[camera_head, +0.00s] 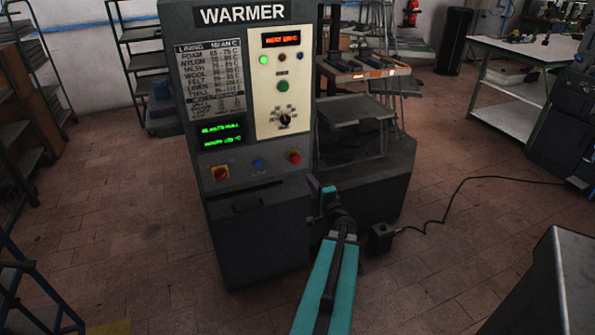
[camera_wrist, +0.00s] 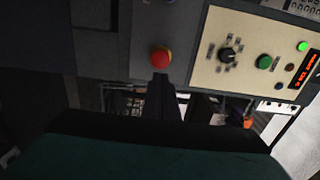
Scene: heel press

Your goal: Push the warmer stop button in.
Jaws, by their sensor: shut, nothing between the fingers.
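The red stop button (camera_head: 294,156) is a round red knob at the lower right of the warmer's front, below the cream panel. In the wrist view the red button (camera_wrist: 161,57) shows clear and unobstructed just beyond the tip of my gripper (camera_wrist: 163,82). My gripper (camera_head: 316,186) is shut and empty, to the right of and below the button in the head view. The fingertips overlap or border the button's lower edge in the wrist view; I cannot tell whether they touch it. Whether the button is pressed in cannot be told.
A blue button (camera_head: 257,163) and a red knob on a yellow plate (camera_head: 221,173) sit left of the stop button. The cream panel (camera_head: 262,103) carries a dial (camera_head: 284,120) and a green button (camera_head: 283,86). A press shelf (camera_head: 358,110) stands to the right.

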